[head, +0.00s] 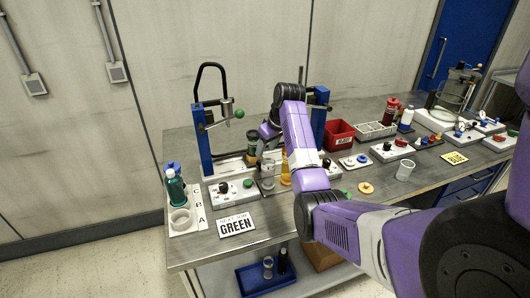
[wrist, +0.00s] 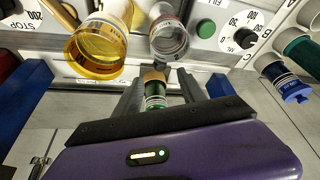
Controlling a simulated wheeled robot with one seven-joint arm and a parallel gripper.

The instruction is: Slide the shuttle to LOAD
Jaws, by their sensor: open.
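My gripper (head: 268,133) reaches in beside the blue-post frame on the bench. In the wrist view its open fingers (wrist: 158,76) stand either side of a small tan block (wrist: 154,77); I cannot tell whether they touch it. A green-ringed cylinder (wrist: 155,97) shows just below that block. A pale rail (wrist: 100,77) runs behind the fingers, and its lettering is unreadable. I cannot surely tell which part is the shuttle, and no LOAD mark is readable.
Blue posts (head: 202,140) flank the work area. A white control box (head: 232,190) with a green button stands in front. A lettered rack (head: 199,212) holding a teal bottle is at the left. A NEXT JOB GREEN card (head: 236,225) lies at the front edge.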

